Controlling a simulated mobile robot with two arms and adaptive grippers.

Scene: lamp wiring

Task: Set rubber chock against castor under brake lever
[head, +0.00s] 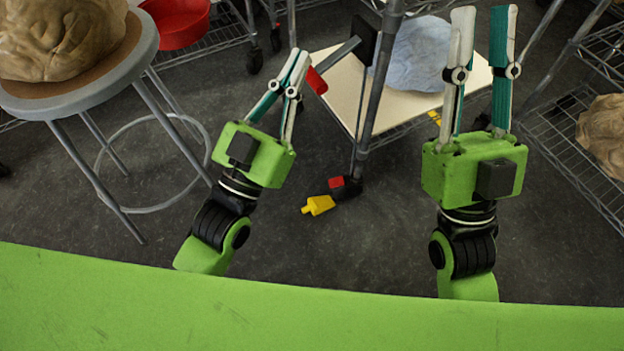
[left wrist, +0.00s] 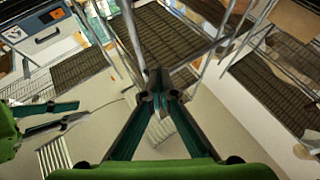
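A yellow block with a narrow stub (head: 318,205), seemingly the chock, lies on the dark floor. It is just left of a dark castor (head: 351,189) with a red brake lever (head: 336,183), at the foot of a cart post. I cannot tell whether the block touches the castor. My left gripper (head: 299,54) is raised well above them with its fingertips together; it also shows in the left wrist view (left wrist: 155,78). I see nothing held in it. Its tips are close to a red-ended grey bar (head: 333,64). My right gripper (head: 483,12) is open and empty, right of the post.
The cart's pale shelf (head: 400,108) carries a blue-grey lump (head: 420,55). A round stool (head: 148,45) with a brown lump (head: 60,38) stands at left, a red bowl (head: 180,22) behind it. Wire shelving (head: 570,140) is at right. Floor in front of the castor is clear.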

